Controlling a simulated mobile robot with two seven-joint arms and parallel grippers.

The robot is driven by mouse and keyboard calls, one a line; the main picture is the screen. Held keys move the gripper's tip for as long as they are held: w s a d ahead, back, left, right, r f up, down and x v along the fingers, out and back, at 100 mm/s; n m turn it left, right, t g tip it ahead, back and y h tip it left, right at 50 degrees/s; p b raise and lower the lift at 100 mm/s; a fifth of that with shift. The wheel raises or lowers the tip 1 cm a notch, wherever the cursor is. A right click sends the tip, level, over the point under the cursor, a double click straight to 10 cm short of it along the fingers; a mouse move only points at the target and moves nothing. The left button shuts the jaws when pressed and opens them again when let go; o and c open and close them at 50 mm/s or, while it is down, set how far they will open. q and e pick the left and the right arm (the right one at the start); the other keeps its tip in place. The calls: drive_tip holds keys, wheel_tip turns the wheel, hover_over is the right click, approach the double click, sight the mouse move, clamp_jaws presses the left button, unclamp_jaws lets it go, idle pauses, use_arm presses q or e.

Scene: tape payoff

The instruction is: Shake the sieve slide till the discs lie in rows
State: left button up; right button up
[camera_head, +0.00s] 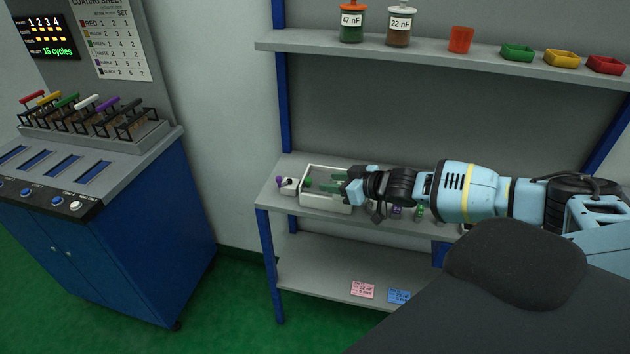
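A white open-topped tray (312,201), which looks like the sieve slide, lies on the middle shelf. A small white block with a purple knob (280,181) is beside its left end. A small green piece (308,183) shows inside the tray; whether it is a disc, and how any discs lie, is too small to tell. My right gripper (341,182) reaches in from the right over the tray's right end. Its two light blue finger parts stand apart, and nothing is clearly held between them. The gripper hides the tray's right part. My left gripper is out of view.
Small purple and green items (419,212) stand on the shelf below my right arm. The top shelf (330,42) holds two labelled jars, an orange cup and coloured trays. A blue cabinet (150,235) with a row of coloured handles stands left. Green floor lies between.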

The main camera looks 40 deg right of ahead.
sight(310, 180)
drive_tip(key=shift+b+x, duration=0.5)
drive_tip(key=shift+x, duration=2.85)
drive_tip(key=shift+a, duration=0.1)
drive_tip(key=shift+c, duration=0.2)
clamp_jaws()
